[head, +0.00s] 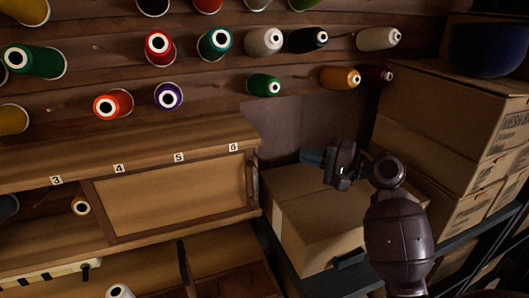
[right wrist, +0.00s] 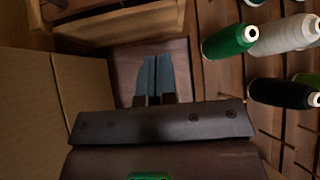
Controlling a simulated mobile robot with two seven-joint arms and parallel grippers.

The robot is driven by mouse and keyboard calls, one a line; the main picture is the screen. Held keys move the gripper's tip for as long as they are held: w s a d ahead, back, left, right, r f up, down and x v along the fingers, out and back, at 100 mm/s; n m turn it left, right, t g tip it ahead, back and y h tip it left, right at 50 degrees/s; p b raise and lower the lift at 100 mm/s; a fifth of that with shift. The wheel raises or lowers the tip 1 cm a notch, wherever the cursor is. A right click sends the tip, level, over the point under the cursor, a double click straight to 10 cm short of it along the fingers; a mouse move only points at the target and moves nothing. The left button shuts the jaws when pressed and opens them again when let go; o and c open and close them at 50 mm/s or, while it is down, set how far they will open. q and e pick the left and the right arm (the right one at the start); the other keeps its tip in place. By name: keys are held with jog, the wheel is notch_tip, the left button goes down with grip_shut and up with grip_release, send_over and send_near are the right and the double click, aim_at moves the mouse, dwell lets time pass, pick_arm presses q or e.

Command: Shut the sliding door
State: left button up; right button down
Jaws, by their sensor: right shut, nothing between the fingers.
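The sliding door (head: 172,197) is a light wood panel in a darker frame, set in the cabinet front below the numbers 4, 5 and 6 in the head view. Left of it, below number 3, the cabinet is open and a spool (head: 80,206) shows inside. My right gripper (head: 312,156) is to the right of the cabinet and door, apart from them, above a cardboard box. Its blue-grey fingers (right wrist: 153,75) are together and empty in the right wrist view. A wooden frame edge (right wrist: 120,28) shows beyond them at the top left. My left gripper is not in view.
A cardboard box (head: 310,215) lies below my right gripper, and stacked boxes (head: 450,115) stand on the right. Thread spools (head: 160,48) stick out from the wall above the cabinet. Free air lies between my right gripper and the cabinet's right end.

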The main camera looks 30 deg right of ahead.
jog(key=x, duration=0.3)
jog(key=a+x, duration=0.1)
jog(key=x, duration=0.2)
jog(key=s+x, duration=0.1)
jog(key=x, duration=0.1)
jog(key=shift+w+a, duration=0.3)
jog(key=shift+a, duration=0.25)
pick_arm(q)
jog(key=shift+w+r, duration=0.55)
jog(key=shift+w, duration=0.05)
pick_arm(e)
jog(key=shift+w+a, duration=0.15)
jog(key=shift+a, duration=0.4)
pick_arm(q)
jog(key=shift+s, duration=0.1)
